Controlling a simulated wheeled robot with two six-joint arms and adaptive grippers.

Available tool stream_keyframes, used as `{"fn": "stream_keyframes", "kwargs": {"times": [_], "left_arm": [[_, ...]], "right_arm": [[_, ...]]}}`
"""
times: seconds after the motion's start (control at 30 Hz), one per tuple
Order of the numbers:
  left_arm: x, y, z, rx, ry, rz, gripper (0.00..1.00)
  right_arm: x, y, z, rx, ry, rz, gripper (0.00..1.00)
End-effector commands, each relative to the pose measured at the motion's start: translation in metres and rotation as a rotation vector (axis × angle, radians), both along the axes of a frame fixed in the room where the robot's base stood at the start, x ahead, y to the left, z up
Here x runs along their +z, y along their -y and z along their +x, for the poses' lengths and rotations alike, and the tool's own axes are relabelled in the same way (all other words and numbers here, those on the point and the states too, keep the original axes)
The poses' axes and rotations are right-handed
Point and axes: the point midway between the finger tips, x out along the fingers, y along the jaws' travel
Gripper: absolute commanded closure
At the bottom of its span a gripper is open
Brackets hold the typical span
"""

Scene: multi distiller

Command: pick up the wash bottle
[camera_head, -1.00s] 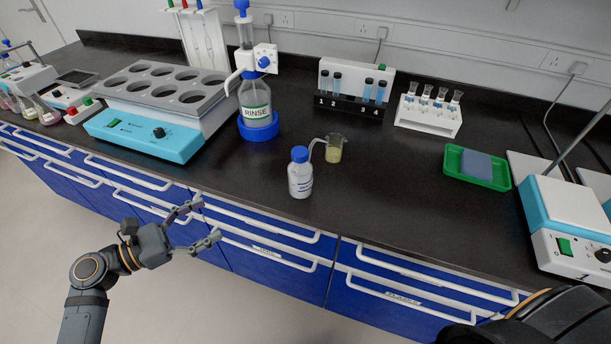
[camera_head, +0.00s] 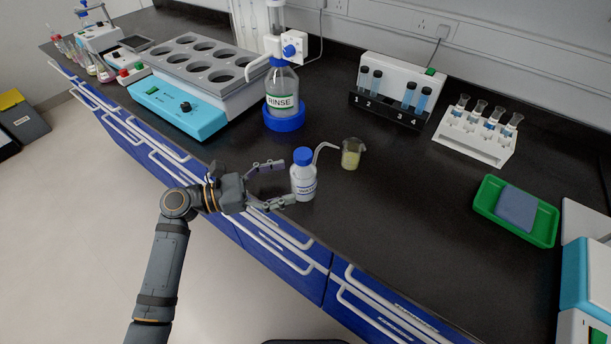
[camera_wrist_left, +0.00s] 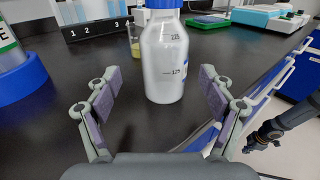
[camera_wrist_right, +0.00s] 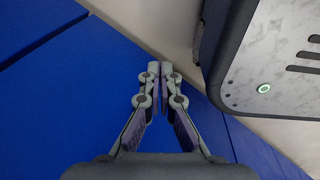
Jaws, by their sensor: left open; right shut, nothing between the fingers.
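The wash bottle (camera_head: 304,179) is white with a blue cap and a bent spout pointing right. It stands upright on the black bench near the front edge. My left gripper (camera_head: 284,184) is open, its fingers level with the bottle and just left of it. In the left wrist view the bottle (camera_wrist_left: 165,62) stands ahead, centred between the spread fingers (camera_wrist_left: 160,95), and they do not clasp it. My right gripper (camera_wrist_right: 160,68) is shut and empty in the right wrist view, near blue drawer fronts. It is not in the head view.
A small beaker of yellow liquid (camera_head: 351,154) stands just right of the spout. The RINSE bottle (camera_head: 281,92) in a blue ring stands behind. A tube rack (camera_head: 395,85), a white vial rack (camera_head: 475,137) and a green tray (camera_head: 547,226) are farther right. Drawer handles line the bench front.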

Motion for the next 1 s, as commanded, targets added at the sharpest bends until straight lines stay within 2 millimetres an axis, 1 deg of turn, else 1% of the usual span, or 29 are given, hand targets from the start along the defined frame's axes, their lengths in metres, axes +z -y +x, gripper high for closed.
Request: {"fn": "stream_keyframes", "kwargs": {"times": [0.1,0.17,0.3,0.43,0.5,0.7,0.77,1.0], "left_arm": [[0.0,0.002,0.0,0.0,0.0,0.001,0.18],[0.001,0.008,0.001,0.001,0.0,-0.003,0.18],[0.001,0.032,0.004,0.001,0.0,-0.007,0.18],[-0.001,0.048,0.008,0.001,0.0,-0.002,0.18],[-0.002,0.051,0.009,0.001,0.0,0.0,0.18],[-0.002,0.052,0.009,0.001,0.0,0.002,0.18],[-0.002,0.051,0.009,0.001,0.0,0.002,0.25],[-0.002,0.051,0.009,0.001,0.0,0.002,0.57]], "right_arm": [[0.001,0.006,0.001,0.002,0.001,-0.007,1.0],[0.002,0.006,0.002,0.002,0.002,-0.008,1.0],[0.006,0.005,0.002,0.002,0.003,-0.006,1.0],[0.007,0.002,0.003,0.001,0.004,-0.002,1.0],[0.007,0.0,0.003,0.0,0.004,0.0,1.0],[0.006,-0.007,0.003,-0.003,0.005,0.008,1.0],[0.006,-0.008,0.003,-0.003,0.005,0.009,1.0],[0.006,-0.005,0.004,-0.001,0.005,0.005,1.0]]}}
